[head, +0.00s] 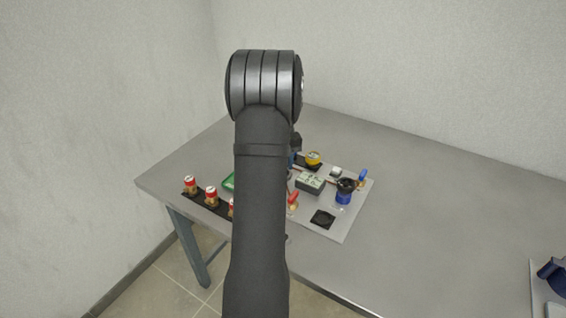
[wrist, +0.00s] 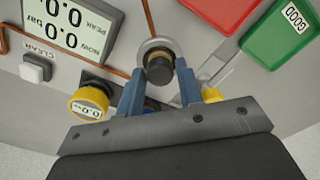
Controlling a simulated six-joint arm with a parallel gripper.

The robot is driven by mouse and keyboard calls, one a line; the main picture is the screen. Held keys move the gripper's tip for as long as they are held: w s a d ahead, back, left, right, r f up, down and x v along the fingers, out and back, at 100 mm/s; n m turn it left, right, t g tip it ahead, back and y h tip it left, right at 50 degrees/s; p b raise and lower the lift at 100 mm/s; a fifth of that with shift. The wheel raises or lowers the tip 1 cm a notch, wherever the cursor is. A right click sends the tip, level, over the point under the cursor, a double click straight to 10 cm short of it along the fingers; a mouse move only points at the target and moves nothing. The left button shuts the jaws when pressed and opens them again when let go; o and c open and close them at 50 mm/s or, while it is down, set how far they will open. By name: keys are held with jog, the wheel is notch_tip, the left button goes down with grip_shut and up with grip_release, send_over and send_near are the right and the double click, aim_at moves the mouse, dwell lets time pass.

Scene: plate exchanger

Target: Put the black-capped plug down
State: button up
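The black-capped plug (wrist: 159,70) is in the wrist view, between the two blue fingers of my gripper (wrist: 160,78). Its dark cap faces the camera, and a brass-coloured part shows beside it. The fingers lie against both sides of it. A round grey metal ring (wrist: 153,46) shows just beyond the plug on the grey panel. I cannot tell whether the plug sits in the ring or is held above it. In the head view my arm hides the plug and most of the gripper.
A red tray (wrist: 225,12) and a green GOOD tray (wrist: 285,30) lie near the gripper. A yellow gauge (wrist: 90,103), a display box (head: 310,182) and a blue jar (head: 344,195) stand on the panel. The table's right side is largely clear.

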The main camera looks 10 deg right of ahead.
jog(key=shift+o, duration=1.1)
notch_tip(320, 180, up, 13)
jog(key=shift+f, duration=0.2)
notch_tip(320, 180, down, 13)
jog(key=shift+r, duration=1.6)
